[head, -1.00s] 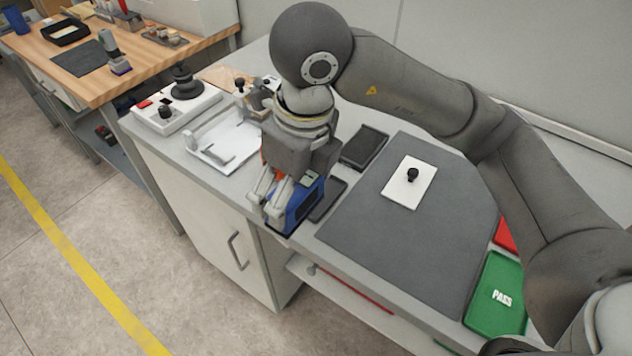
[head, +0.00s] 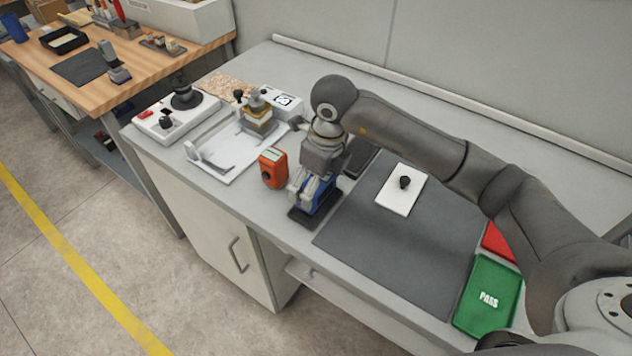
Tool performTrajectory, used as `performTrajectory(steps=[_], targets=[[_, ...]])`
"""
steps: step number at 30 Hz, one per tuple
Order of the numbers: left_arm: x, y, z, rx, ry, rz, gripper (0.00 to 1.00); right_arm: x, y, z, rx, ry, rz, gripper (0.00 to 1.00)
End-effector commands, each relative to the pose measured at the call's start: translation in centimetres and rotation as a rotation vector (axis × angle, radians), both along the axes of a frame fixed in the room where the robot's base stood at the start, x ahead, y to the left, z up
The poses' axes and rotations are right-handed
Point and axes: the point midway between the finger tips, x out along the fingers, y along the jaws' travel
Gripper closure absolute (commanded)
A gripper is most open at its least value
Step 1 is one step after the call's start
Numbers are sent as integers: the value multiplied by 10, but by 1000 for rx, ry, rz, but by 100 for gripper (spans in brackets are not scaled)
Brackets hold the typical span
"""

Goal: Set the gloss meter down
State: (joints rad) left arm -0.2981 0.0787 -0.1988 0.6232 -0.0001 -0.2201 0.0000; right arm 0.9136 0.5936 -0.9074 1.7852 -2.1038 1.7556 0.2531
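The blue gloss meter (head: 323,203) is at the black base plate (head: 300,217) on the front of the grey bench, left of the dark mat. My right gripper (head: 311,192) points down over it, with its fingers at the meter's upper part, and appears shut on it. The fingers partly cover the meter. The meter looks upright and low at the plate; I cannot tell whether its underside touches. My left gripper is out of view.
An orange device (head: 273,168) stands close to the left. A white tray (head: 222,160) lies beyond it. A white card with a black knob (head: 404,183) lies on the dark mat (head: 400,242). A green PASS tray (head: 488,298) and red tray (head: 497,241) are at right.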

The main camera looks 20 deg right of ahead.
Motion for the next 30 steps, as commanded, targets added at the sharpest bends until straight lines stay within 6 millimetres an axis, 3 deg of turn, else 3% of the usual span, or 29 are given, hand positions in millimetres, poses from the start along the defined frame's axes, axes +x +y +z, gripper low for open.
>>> performTrajectory(steps=[4,16,17,19,30], targets=[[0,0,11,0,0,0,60,0,1,-12,2,-1,0,45],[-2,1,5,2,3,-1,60,0,1,-20,2,-2,1,45],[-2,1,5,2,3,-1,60,0,1,-20,1,-2,1,10],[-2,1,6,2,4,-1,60,0,1,-19,1,-2,1,1],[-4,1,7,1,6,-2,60,0,1,-19,1,-2,1,0]])
